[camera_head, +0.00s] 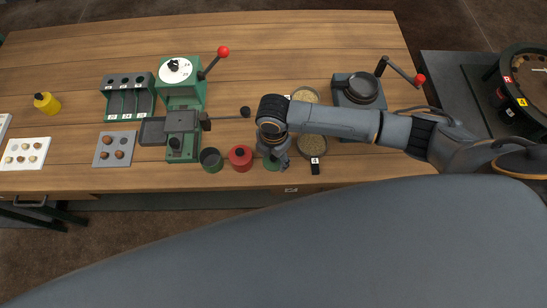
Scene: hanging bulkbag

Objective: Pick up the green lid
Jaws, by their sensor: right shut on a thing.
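The green lid (271,165) is at the front part of the wooden table, just right of the red lidded pot. Only a small part of it shows, because my right gripper (277,156) covers most of it from above. My right arm reaches in from the right, and its gripper points down and is shut on the green lid. I cannot tell whether the lid is lifted or still resting on something. My left gripper is not in view.
A red lidded pot (241,157) and an open dark green cup (211,159) stand close to the left. Behind them is a green press (181,95) with a lever. A black labelled block (315,168) and a bowl of grains (311,144) are close to the right.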

